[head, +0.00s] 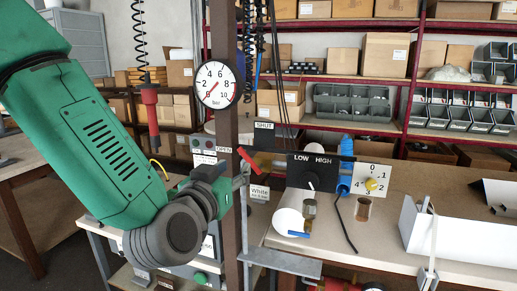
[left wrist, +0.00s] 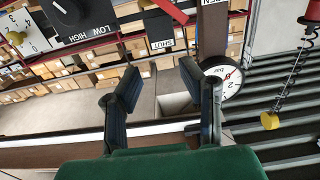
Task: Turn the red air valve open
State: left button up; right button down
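The red air valve's lever (head: 249,160) shows in the head view as a small slanted red bar beside the brown post, between the OPEN label (head: 223,149) and the SHUT label (head: 265,126). My left gripper (head: 222,182) is just left of and below it, partly hiding the area at the post. In the left wrist view my left gripper (left wrist: 160,72) has its two dark fingers spread wide with nothing between them. The SHUT label (left wrist: 162,44) lies beyond the fingertips there. I cannot tell whether any finger touches the lever. My right gripper is not in view.
The brown post (head: 229,130) carries a round pressure gauge (head: 220,84). A black LOW/HIGH switch panel (head: 312,173) and a numbered dial (head: 371,183) stand to the right. The bench holds a white profile (head: 455,236). A red tool (head: 150,115) hangs on a coiled cord at the left.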

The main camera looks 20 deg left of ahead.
pick_arm(q)
jog(key=shift+s+a, duration=0.15)
jog(key=shift+s, duration=0.5)
jog(key=shift+a, duration=0.1)
notch_tip(320, 180, up, 10)
dwell(0.5)
jog(key=shift+w+f, duration=0.1)
